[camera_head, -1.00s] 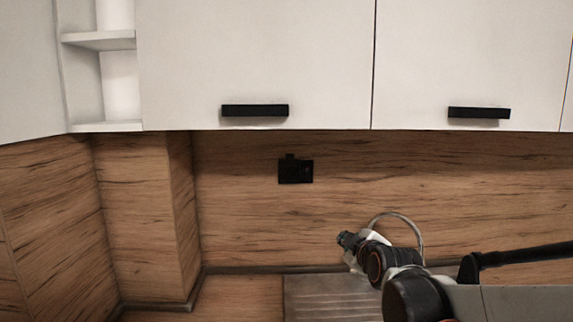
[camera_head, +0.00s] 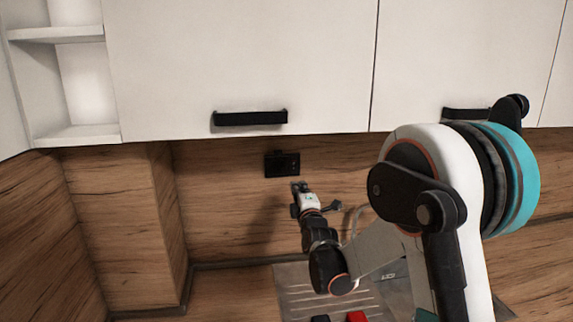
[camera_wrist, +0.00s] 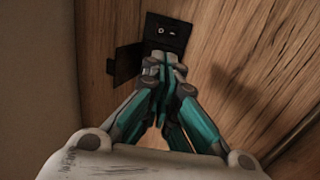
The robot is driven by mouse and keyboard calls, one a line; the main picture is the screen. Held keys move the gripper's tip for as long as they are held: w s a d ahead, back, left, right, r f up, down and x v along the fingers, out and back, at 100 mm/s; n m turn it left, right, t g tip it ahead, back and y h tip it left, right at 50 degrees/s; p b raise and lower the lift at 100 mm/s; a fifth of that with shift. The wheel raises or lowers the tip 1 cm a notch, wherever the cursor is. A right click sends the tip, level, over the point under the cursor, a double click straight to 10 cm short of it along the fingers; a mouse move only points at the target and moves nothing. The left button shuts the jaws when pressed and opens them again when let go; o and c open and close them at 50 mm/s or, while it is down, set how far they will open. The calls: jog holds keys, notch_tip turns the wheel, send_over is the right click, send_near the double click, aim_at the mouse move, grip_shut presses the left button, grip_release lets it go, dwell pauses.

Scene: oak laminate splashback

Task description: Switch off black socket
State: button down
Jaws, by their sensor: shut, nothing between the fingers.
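The black socket (camera_head: 282,164) is on the oak splashback below the left cabinet handle in the head view. In the wrist view the black socket (camera_wrist: 168,33) is at the top centre, with small light marks on its face and a dark flap sticking out at its left. My gripper (camera_head: 297,187) is just below the socket in the head view. In the wrist view my gripper (camera_wrist: 165,66) is shut, empty, its fingertips overlapping the socket's near edge. I cannot tell whether they touch it. The fingertips hide part of the socket.
White wall cabinets with black handles (camera_head: 250,118) hang above the splashback. Open white shelves (camera_head: 75,85) are at the left. A grooved metal drainer (camera_head: 290,285) lies below, with a faucet behind my arm. The splashback left of the socket is clear.

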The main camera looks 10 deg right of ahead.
dwell(0.3)
send_near(289, 162)
jog(key=w, duration=0.5)
jog(key=shift+w+r, duration=0.15)
jog(key=shift+w, duration=0.35)
jog(key=shift+w+r, duration=0.2)
jog(key=shift+w, duration=0.05)
